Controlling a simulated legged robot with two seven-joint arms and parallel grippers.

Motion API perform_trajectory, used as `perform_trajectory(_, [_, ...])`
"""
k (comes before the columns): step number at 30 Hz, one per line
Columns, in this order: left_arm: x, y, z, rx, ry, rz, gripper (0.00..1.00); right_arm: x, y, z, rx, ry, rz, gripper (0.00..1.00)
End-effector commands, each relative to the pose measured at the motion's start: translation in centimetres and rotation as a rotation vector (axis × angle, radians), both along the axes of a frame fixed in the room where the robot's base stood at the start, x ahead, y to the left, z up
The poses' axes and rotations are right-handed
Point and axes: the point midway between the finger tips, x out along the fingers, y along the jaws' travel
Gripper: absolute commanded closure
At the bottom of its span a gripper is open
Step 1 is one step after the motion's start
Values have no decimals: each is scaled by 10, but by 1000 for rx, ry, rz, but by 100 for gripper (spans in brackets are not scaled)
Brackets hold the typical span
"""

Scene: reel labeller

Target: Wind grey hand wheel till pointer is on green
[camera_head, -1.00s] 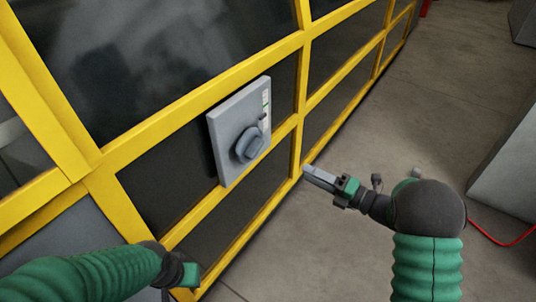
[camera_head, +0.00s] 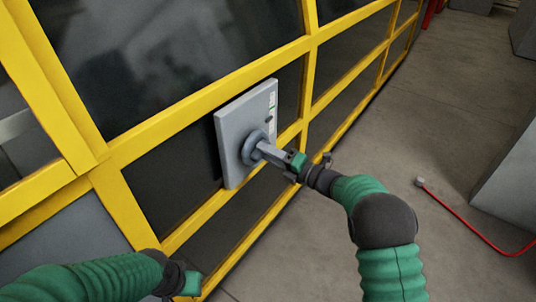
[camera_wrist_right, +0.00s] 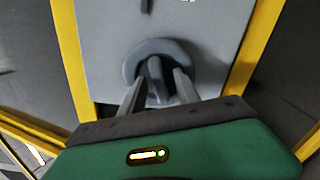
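The grey hand wheel (camera_head: 250,148) sits on a light grey panel (camera_head: 232,116) fixed to the yellow-framed wall. It also shows in the right wrist view (camera_wrist_right: 133,60), with a raised bar across its middle. A narrow scale with white and green marks (camera_head: 272,100) runs up the panel's right side. A small dark part (camera_head: 269,121) is at its lower end; I cannot read the pointer. My right gripper (camera_head: 262,150) is at the wheel, its fingers (camera_wrist_right: 158,84) apart on either side of the bar, with gaps showing. My left gripper (camera_head: 184,282) is low at left, its fingers unclear.
Yellow frame bars (camera_head: 205,65) with dark panes surround the panel. A red cable (camera_head: 462,220) lies on the open grey floor at right. A grey slanted block (camera_head: 512,165) stands at the right edge.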

Motion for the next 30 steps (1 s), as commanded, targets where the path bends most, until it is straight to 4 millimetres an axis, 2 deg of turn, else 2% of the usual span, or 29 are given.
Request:
perform_trajectory(4, [0,0,0,0,0,0,64,0,0,0,0,0,0,63])
perform_trajectory(12, [0,0,0,0,0,0,64,0,-1,0,-1,1,0,98])
perform_trajectory(13, [0,0,0,0,0,0,64,0,-1,0,-1,1,0,100])
perform_trajectory(30, [0,0,7,0,0,0,64,0,-1,-1,42,65,-1,100])
